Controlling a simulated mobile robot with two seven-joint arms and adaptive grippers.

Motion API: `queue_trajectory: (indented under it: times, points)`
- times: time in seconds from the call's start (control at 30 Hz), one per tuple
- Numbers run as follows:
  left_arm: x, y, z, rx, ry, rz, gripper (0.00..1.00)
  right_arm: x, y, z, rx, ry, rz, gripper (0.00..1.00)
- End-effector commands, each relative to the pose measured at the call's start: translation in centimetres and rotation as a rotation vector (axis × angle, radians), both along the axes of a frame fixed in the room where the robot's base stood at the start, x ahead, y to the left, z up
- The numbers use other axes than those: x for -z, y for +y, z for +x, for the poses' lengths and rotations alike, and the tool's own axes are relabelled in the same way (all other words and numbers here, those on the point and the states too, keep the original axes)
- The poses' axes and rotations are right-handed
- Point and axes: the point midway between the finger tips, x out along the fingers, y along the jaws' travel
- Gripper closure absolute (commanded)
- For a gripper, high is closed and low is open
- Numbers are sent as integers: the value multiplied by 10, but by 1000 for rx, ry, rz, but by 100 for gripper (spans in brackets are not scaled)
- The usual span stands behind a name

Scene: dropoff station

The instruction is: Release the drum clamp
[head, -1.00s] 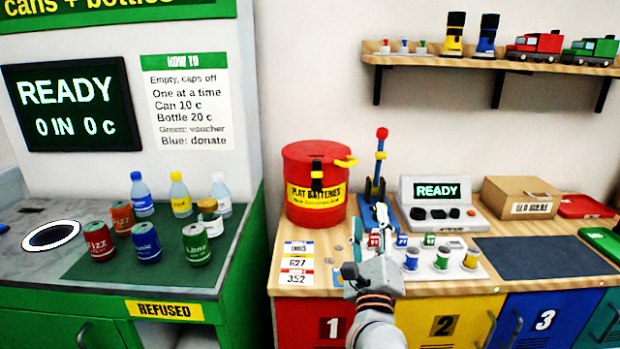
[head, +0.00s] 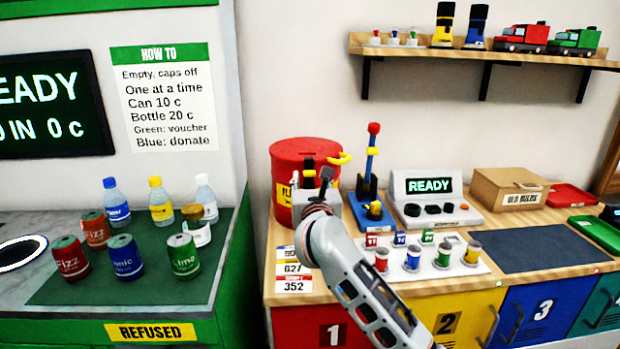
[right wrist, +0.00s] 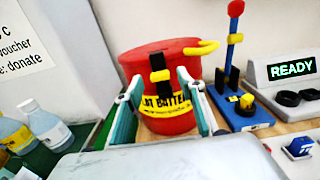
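The red drum (head: 290,155) with a yellow battery label stands at the back left of the wooden counter. It also shows in the right wrist view (right wrist: 135,65). A black clamp strap (right wrist: 160,88) with a yellow band runs down its front, and a yellow handle (right wrist: 202,48) sticks out at the rim's right. My right gripper (head: 318,178) is in front of the drum and partly hides it. In the right wrist view the fingers (right wrist: 158,84) are apart, one on each side of the clamp strap, with nothing visibly held. Contact cannot be told. My left gripper is not in view.
A blue stand (head: 372,205) with an upright red-knobbed lever is just right of the drum. A white tray (head: 425,275) of coloured spools and a READY console (head: 430,205) lie further right. A dark mat (head: 530,248) is bare. Cans and bottles stand on the left counter.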

Motion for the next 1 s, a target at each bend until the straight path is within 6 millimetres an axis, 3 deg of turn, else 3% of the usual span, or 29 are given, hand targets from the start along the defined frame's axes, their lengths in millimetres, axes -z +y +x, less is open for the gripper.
queue_trajectory:
  times: [0.2, 0.47, 0.5, 0.63, 0.67, 0.87, 1.0]
  points:
    - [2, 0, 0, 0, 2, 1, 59, 1, 0, 15, 0, 1, 0, 61]
    - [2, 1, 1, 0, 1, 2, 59, 0, 0, 16, 0, 0, 0, 61]
    - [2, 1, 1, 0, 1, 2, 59, 0, 0, 16, 0, 0, 0, 64]
    - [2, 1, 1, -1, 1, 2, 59, 0, 0, 16, 0, 0, 0, 97]
    - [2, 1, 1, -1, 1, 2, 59, 0, 0, 16, 0, 0, 0, 100]
    - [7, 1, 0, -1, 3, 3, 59, 2, 0, 16, -1, -7, 0, 100]
    - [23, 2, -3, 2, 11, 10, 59, 8, 0, 14, -1, -47, 2, 100]
